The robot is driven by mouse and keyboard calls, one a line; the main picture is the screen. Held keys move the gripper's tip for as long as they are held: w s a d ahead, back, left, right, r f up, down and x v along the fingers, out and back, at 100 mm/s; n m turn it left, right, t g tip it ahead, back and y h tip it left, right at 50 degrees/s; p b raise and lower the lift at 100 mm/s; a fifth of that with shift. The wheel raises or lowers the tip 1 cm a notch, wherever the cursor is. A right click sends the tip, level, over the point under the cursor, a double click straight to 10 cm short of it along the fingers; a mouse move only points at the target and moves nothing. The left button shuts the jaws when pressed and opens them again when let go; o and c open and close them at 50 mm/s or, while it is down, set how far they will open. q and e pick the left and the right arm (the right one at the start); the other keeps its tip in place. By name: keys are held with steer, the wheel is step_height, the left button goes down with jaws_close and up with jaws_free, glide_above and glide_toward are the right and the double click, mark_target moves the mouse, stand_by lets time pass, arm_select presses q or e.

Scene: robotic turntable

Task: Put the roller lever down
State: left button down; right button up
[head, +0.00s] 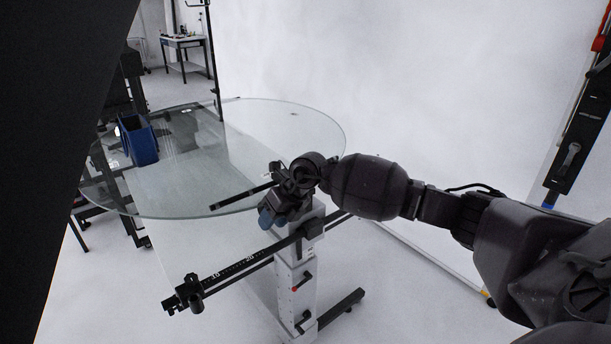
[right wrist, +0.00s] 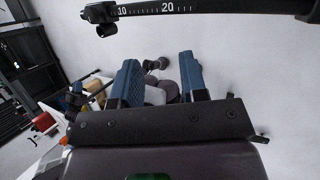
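I cannot tell for sure which part is the roller lever. A dark bar (head: 240,197) tilts over the near edge of the glass turntable (head: 262,118), beside my right gripper. My right gripper (head: 268,216) is at the top of a grey stand (head: 297,268), pointing down, its blue fingers partly hidden by its own body. In the right wrist view the two blue fingers (right wrist: 160,82) are apart. Grey and white rounded parts (right wrist: 165,92) show between them, partly hidden by the gripper body; I see no finger closed on them. My left gripper is not in view.
A black scaled rail (head: 238,267) crosses the stand below my right gripper; it also shows in the right wrist view (right wrist: 190,8). A blue box-like part (head: 138,140) stands at the turntable's left. A small table (head: 186,43) is far back. White floor lies around.

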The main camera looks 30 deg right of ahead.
steer(key=w+d+r+t+h, duration=0.1)
steer(key=w+d+r+h, duration=0.1)
steer(key=d+r+h, duration=0.35)
steer(key=w+d+r+h, duration=0.2)
steer(key=w+d+r, duration=0.1)
steer(key=d+r, duration=0.4)
steer(key=shift+m+y, duration=0.25)
steer(key=shift+m, duration=0.15)
steer(key=x, duration=0.4)
steer(key=p+x, duration=0.1)
steer(key=x, duration=0.3)
steer(key=p+x, duration=0.1)
steer(key=x, duration=0.3)
steer(key=shift+s+d+f, duration=0.1)
steer(key=shift+s+d, duration=0.25)
steer(key=shift+c, duration=0.5)
jaws_close()
